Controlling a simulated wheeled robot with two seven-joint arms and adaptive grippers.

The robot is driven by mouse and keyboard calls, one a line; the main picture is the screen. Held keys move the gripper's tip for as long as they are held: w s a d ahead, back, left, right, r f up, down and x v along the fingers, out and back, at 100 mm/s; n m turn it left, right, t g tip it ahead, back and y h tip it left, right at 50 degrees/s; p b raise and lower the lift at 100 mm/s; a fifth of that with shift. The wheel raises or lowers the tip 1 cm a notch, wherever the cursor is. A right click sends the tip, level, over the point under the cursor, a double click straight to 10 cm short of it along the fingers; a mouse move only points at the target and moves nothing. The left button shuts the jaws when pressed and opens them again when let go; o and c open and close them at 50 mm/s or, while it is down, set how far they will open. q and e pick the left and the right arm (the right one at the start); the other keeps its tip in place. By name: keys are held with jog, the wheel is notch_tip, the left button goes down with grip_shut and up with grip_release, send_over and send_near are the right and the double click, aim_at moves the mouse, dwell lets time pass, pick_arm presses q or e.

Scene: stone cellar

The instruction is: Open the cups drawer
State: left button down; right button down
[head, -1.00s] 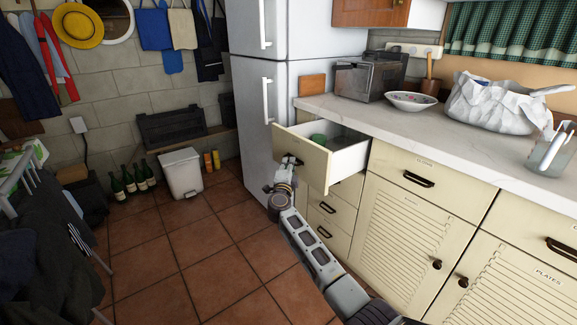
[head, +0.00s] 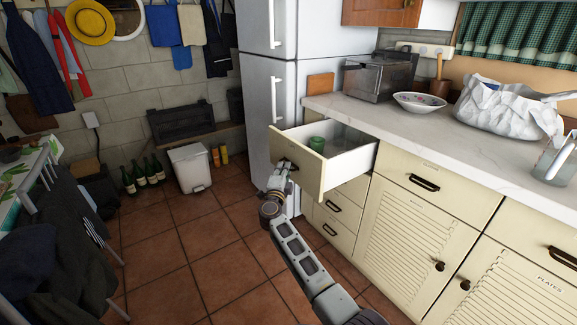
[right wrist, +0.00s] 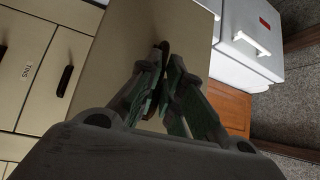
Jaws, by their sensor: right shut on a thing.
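The open drawer's cream front (head: 303,167) juts out from the top of the counter next to the fridge. A green cup (head: 317,144) and some clear glassware (head: 345,137) show inside it. My right gripper (head: 286,167) is at the drawer front, shut on its dark handle. In the right wrist view the fingers (right wrist: 163,78) close around the dark handle (right wrist: 164,52) against the cream drawer front (right wrist: 185,22). Any label on this drawer is hidden or too small to read. My left gripper is not in view.
The white fridge (head: 255,110) stands just left of the drawer. Closed drawers (head: 333,206) lie below it, and a louvred cupboard (head: 395,228) is to the right. The tiled floor (head: 190,245) in front is clear. A white bin (head: 190,167) stands by the wall.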

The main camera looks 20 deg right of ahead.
jog(key=shift+a+f, duration=0.1)
jog(key=c, duration=1.6)
grip_release()
jog(key=shift+o, duration=0.2)
